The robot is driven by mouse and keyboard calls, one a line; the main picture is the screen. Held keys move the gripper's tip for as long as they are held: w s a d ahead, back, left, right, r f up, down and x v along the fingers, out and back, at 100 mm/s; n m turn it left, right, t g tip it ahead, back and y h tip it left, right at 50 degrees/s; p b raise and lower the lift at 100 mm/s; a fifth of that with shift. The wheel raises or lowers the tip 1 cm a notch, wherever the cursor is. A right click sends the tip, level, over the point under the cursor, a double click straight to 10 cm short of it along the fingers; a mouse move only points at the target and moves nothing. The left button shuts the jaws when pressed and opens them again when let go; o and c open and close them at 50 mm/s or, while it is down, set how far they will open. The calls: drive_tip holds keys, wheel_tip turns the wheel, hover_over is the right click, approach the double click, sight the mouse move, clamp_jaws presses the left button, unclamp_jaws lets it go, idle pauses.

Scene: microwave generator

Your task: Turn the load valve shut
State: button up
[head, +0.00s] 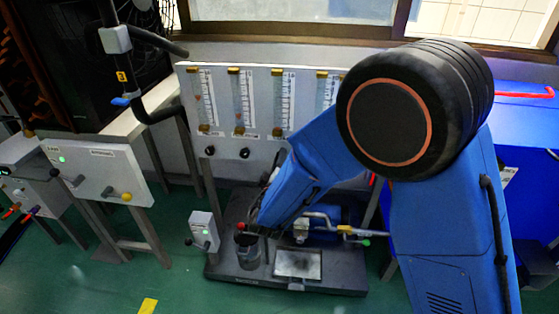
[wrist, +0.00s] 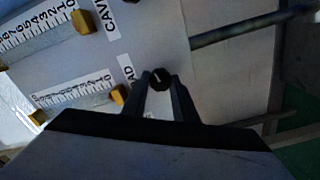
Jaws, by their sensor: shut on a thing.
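The load valve is a small black knob (wrist: 161,79) with a pale mark on its face. In the wrist view it stands on the grey panel beside a label whose visible end reads "AD". My gripper (wrist: 161,86) is shut on this knob, with one dark finger on each side of it. The rest of the label is hidden by the left finger.
The flowmeter panel (head: 222,83) carries several scaled tubes. Two other black knobs, one left (head: 210,151) and one right (head: 244,153), show below the left tubes. A pump base (head: 230,273) stands on the floor below. A small grey box (head: 204,230) stands left of it.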

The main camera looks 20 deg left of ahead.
drive_tip(key=shift+d+f+m, duration=0.1)
drive_tip(key=shift+m, duration=0.9)
drive_tip(key=o, duration=1.1)
drive_tip(key=v, duration=1.7)
drive_tip(key=shift+s, duration=0.2)
